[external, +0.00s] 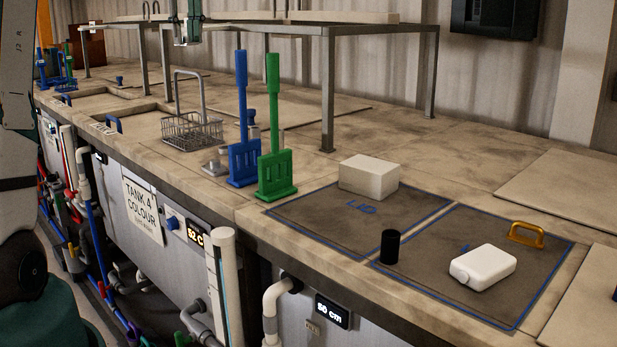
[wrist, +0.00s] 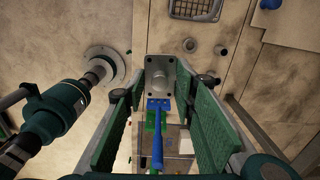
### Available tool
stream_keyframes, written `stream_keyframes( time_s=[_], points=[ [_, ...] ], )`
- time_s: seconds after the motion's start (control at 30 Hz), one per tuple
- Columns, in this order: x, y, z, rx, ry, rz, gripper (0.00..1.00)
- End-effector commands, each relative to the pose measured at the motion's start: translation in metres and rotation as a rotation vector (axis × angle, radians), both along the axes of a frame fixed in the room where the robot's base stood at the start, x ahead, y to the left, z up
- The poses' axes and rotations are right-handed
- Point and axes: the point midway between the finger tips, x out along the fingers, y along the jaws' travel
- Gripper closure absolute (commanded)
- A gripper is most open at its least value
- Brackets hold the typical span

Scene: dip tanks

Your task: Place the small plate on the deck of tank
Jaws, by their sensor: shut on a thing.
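In the wrist view my gripper (wrist: 162,85) has green-padded fingers on both sides. A small grey plate (wrist: 158,83) with a round boss and small holes shows between the fingertips, and the jaws are shut on it. I cannot make out the plate clearly in the external view. The pale, stained deck (external: 150,131) runs above the tank fronts; one front carries the sign TANK 4 COLOUR (external: 143,210).
A wire basket (external: 192,132), a blue paddle (external: 243,160) and a green paddle (external: 275,172) stand on the deck. A metal frame (external: 328,85) stands behind.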

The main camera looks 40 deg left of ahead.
Motion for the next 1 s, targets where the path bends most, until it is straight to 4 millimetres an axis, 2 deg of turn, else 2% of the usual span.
stream_keyframes(
  time_s=[0.03,0.37,0.7,1.0],
  points=[
    [0.000,-0.001,0.008,0.000,0.000,0.000,0.85],
    [0.027,-0.060,0.006,0.000,0.000,-0.012,0.85],
    [0.055,-0.149,0.008,0.000,0.000,-0.026,0.85],
    [0.071,-0.229,0.009,0.000,0.000,-0.038,0.85]
  ],
)
